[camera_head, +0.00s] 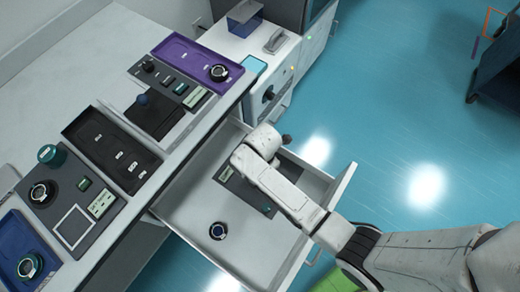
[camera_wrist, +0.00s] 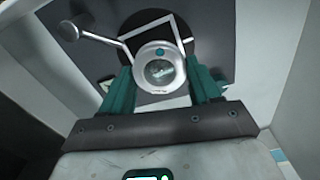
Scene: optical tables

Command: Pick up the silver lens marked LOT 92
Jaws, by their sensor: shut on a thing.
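In the wrist view my gripper (camera_wrist: 159,72) has its two teal fingers shut on a round silver lens (camera_wrist: 160,52) with a teal dot on its rim. Any lot marking on it is too small to read. A dark round patch and a light square frame (camera_wrist: 128,38) show beyond it. In the head view my arm reaches over the open drawer (camera_head: 185,215); the fingers and the held lens are hidden there by the arm.
A dark ringed round piece (camera_head: 218,230) lies loose in the drawer, near a dark grey plate (camera_head: 231,182) partly under my arm. The counter to the left holds a purple tray (camera_head: 181,47), a black tray (camera_head: 88,128) and a blue tray (camera_head: 14,236).

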